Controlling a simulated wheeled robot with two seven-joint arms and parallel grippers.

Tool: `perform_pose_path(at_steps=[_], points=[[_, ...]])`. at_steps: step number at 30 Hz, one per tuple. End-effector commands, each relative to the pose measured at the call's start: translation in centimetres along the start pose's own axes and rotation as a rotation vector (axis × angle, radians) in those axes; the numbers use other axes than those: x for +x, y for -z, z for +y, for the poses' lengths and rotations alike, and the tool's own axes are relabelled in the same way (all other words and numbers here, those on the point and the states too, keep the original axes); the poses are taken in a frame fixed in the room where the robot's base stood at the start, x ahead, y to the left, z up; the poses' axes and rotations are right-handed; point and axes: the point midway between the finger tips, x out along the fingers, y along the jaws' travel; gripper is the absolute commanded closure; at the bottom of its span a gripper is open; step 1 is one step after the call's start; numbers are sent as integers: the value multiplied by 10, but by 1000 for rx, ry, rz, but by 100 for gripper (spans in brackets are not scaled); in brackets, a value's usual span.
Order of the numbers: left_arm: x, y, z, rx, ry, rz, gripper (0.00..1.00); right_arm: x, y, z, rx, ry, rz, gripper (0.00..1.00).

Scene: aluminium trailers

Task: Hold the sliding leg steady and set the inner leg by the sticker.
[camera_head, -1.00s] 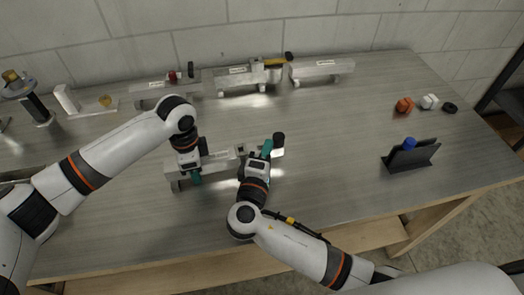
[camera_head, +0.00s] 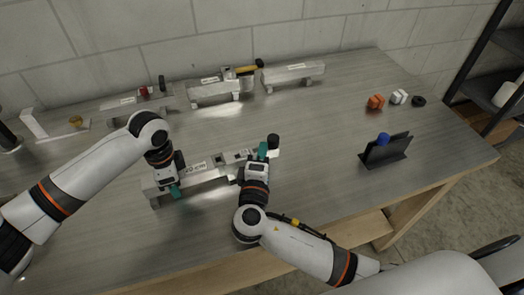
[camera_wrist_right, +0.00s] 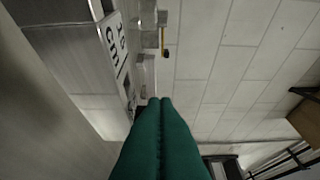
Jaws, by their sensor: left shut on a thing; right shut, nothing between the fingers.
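The sliding leg, a grey aluminium channel (camera_head: 160,188), lies on the bench, angled up to the right. My left gripper (camera_head: 175,192) is shut on it near its left end. The inner leg (camera_head: 274,153) sticks out at the right end, by a dark round knob (camera_head: 273,140). A white sticker (camera_head: 195,167) with dark print shows on the leg; in the right wrist view the sticker (camera_wrist_right: 115,50) reads "cm" beside partly legible digits. My right gripper (camera_head: 263,151) is at the leg's right part, its teal fingers (camera_wrist_right: 160,103) shut together and empty. Whether they touch the leg is unclear.
Several similar trailer legs (camera_head: 293,73) stand along the wall, one with a yellow-handled tool (camera_head: 245,70). A black holder with a blue item (camera_head: 384,139) stands right. An orange part (camera_head: 376,101), a white part (camera_head: 399,97) and a black ring (camera_head: 419,101) lie beyond. The bench between is clear.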

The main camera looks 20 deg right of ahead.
Motion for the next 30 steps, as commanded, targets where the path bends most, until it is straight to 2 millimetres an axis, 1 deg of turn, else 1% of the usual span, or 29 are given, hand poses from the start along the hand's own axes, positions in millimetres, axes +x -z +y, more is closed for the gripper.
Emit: perform_pose_path(at_steps=[5,6,7,12,15,18,21,24,30], points=[[0,0,0,-1,-1,-1,97,-20,-20,1,3,-5,-2,100],[0,0,0,0,-1,-1,97,-26,-27,1,3,-7,-2,100],[0,0,0,0,-1,-1,97,-33,-28,2,1,-7,-1,100],[0,0,0,-1,-1,-1,97,-73,-26,2,1,-6,-1,100],[0,0,0,0,-1,-1,97,-94,-26,2,1,-6,-1,100],[0,0,0,0,0,-1,97,-109,-26,1,0,-5,-1,100],[0,0,0,0,0,-1,97,-119,-26,1,0,-4,0,100],[0,0,0,0,-1,-1,97,-125,-26,1,0,-2,0,100],[0,0,0,0,-1,-1,97,-126,-26,0,0,-1,0,100]])
